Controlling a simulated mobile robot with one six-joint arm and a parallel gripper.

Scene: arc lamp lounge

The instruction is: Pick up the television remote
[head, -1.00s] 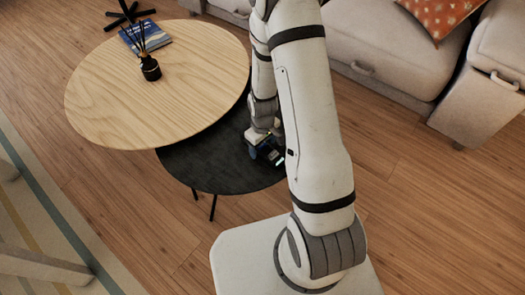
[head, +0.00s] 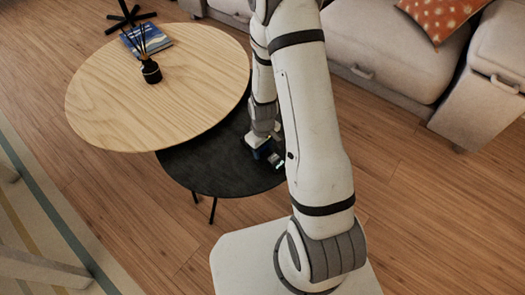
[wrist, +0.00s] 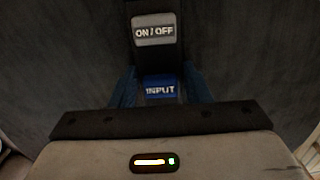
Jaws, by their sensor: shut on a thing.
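The television remote (wrist: 153,55) is a dark bar with a grey "ON / OFF" button and a blue "INPUT" button, seen close up in the wrist view. My gripper (wrist: 160,88) has one blue finger on each side of it and is shut on it around the blue button. In the head view my gripper (head: 263,153) points down at the dark lower table (head: 215,170). The remote is mostly hidden there by my gripper and arm. I cannot tell whether the remote touches the table top.
A round wooden table (head: 120,95) overlaps the dark one at a higher level. It holds a black reed diffuser (head: 151,71) and a blue book (head: 147,37). A beige sofa (head: 385,60) stands behind. Wooden floor (head: 430,220) is clear at the right.

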